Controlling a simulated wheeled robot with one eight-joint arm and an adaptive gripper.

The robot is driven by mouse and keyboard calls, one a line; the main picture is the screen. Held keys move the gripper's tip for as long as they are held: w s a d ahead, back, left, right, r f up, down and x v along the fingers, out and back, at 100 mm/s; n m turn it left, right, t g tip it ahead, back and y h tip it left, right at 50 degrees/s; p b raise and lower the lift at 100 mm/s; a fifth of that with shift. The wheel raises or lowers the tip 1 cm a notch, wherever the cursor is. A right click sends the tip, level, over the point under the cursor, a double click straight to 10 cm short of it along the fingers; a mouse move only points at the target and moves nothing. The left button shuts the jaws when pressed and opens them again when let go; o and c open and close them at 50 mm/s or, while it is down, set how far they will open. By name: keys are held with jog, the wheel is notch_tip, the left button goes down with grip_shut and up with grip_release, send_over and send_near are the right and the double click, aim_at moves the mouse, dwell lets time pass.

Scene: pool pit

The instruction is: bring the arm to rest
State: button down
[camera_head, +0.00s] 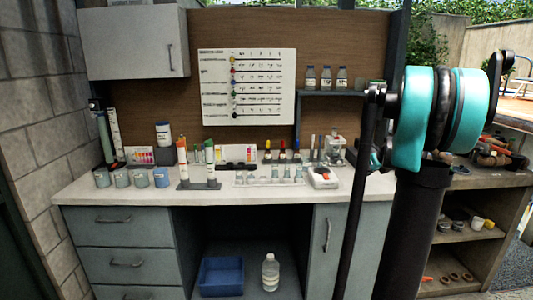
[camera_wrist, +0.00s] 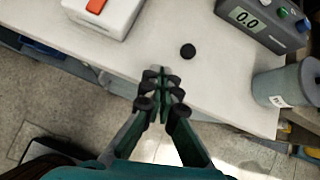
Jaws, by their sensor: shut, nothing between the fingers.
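My gripper (camera_wrist: 162,76) shows in the wrist view with its dark fingers together and nothing between them. It is over the front edge of the white counter (camera_wrist: 220,95), and whether it touches the counter is unclear. In the head view my arm, with a teal and black joint, stands upright at the right and hides part of the bench. The gripper itself is not clear there.
Near the gripper are a small black disc (camera_wrist: 187,51), a white device with an orange-red part (camera_wrist: 112,14), a grey meter reading 0.0 (camera_wrist: 262,24) and a grey pot (camera_wrist: 285,84). The counter (camera_head: 110,190) holds cups and bottles. Wooden shelves (camera_head: 485,180) stand at the right.

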jog(key=s+a+f+n+g, duration=0.1)
jog(key=s+a+f+n, duration=0.3)
jog(key=s+a+n, duration=0.45)
jog(key=s+a+f+n+g, duration=0.2)
jog(key=s+a+f+n, duration=0.3)
jog(key=s+a+n, duration=0.35)
jog(key=s+a+f+n, duration=0.1)
jog(key=s+f+n, duration=0.2)
jog(key=s+n, duration=0.2)
jog(key=s+a+f+n+g, duration=0.1)
jog(key=s+f+n, duration=0.2)
jog(key=s+n, duration=0.2)
jog(key=s+a+f+n+h, duration=0.1)
jog(key=s+a+f+n, duration=0.1)
jog(key=s+n, duration=0.3)
jog(key=s+f, duration=0.1)
jog(key=s, duration=0.3)
jog(key=shift+s+f+n, duration=0.15)
jog(key=shift+f+n, duration=0.05)
jog(key=shift+n, duration=0.1)
